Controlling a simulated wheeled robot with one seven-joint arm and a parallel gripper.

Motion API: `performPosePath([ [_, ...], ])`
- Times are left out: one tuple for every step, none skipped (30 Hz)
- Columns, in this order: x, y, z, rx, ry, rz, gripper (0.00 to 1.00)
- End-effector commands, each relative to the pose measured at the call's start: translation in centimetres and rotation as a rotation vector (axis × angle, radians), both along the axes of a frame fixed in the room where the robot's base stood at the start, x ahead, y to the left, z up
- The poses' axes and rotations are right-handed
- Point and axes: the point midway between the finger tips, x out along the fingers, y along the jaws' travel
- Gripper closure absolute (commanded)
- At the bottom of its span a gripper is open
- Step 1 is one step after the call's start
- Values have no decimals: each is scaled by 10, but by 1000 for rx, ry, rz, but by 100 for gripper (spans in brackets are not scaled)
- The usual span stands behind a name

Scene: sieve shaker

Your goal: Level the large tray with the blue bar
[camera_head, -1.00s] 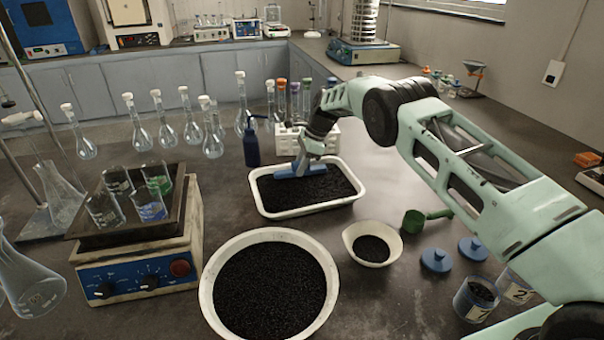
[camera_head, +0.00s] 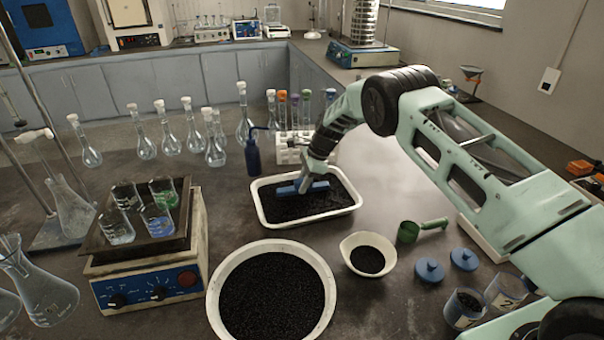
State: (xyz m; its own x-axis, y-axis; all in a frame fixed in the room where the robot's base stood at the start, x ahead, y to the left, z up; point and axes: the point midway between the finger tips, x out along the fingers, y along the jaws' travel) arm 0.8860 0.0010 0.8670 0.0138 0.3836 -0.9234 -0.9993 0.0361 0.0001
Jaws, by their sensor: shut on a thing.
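The large tray (camera_head: 313,221) is a white rectangular tray with rounded corners, filled with black granules. It stands on the dark bench near the middle of the view. My gripper (camera_head: 307,179) reaches down over the tray from the upper right, shut on the blue bar (camera_head: 288,190). The bar lies crosswise over the back left part of the tray, low at the surface of the granules. I cannot tell how deep its lower edge sits in them. The granules in front of the bar look fairly flat.
A round white basin of black granules (camera_head: 330,318) and a small white bowl (camera_head: 347,243) stand in front of the tray. A blue wash bottle (camera_head: 252,155) and a test-tube rack (camera_head: 284,154) are close behind it. A shaker with beakers (camera_head: 147,285) stands left.

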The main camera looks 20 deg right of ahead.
Motion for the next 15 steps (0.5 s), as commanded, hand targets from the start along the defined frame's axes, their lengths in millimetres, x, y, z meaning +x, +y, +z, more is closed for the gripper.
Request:
performPosePath([
  [-4, 0, 5, 0, 2, -1, 100],
  [-6, 1, 5, 0, 2, -1, 100],
  [-9, 1, 5, 0, 1, -1, 100],
  [-11, 1, 6, 0, 1, -1, 100],
  [-13, 1, 6, -1, 3, -1, 100],
  [-16, 1, 5, 0, 1, -1, 100],
  [-18, 1, 5, 0, 1, -1, 100],
  [-20, 1, 5, 0, 1, -1, 100],
  [-23, 1, 5, 1, 1, -1, 100],
  [-26, 1, 5, 0, 2, -1, 100],
  [-28, 1, 5, 0, 1, -1, 100],
  [-31, 1, 5, 0, 1, -1, 100],
  [-33, 1, 5, 0, 2, -1, 100],
  [-36, 2, 5, 0, 2, -1, 100],
  [-39, 2, 5, -1, 3, -1, 100],
])
